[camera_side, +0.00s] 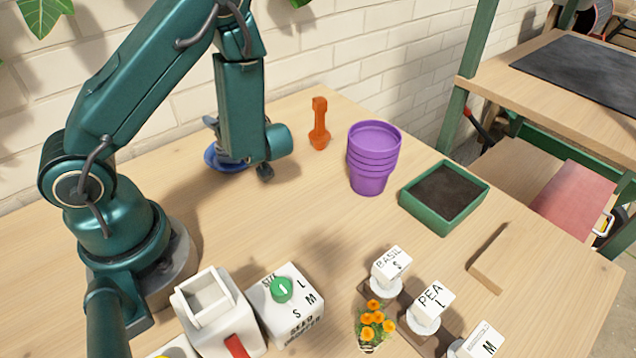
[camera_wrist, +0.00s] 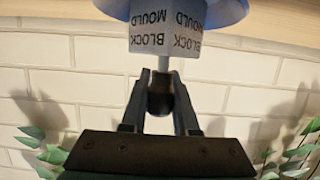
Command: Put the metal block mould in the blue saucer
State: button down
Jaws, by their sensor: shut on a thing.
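The metal block mould (camera_wrist: 165,35) is a pale cylinder with dark "BLOCK MOULD" lettering, upside down in the wrist view. A thin stem and dark knob join it on the gripper side. My gripper (camera_wrist: 162,85) is shut on that knob. The blue saucer (camera_wrist: 110,8) shows behind and around the mould's far end; I cannot tell whether the two touch. In the side view, the blue saucer (camera_side: 213,160) sits near the wall at the back of the bench, partly hidden by my arm. My gripper and the mould are mostly hidden there.
An orange tool (camera_side: 319,125), stacked purple pots (camera_side: 372,160) and a green soil tray (camera_side: 409,203) stand right of the saucer. The middle bench is clear; a brick wall runs behind.

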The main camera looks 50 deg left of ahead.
jog(key=shift+f, duration=0.2)
jog(key=c, duration=0.7)
grip_release()
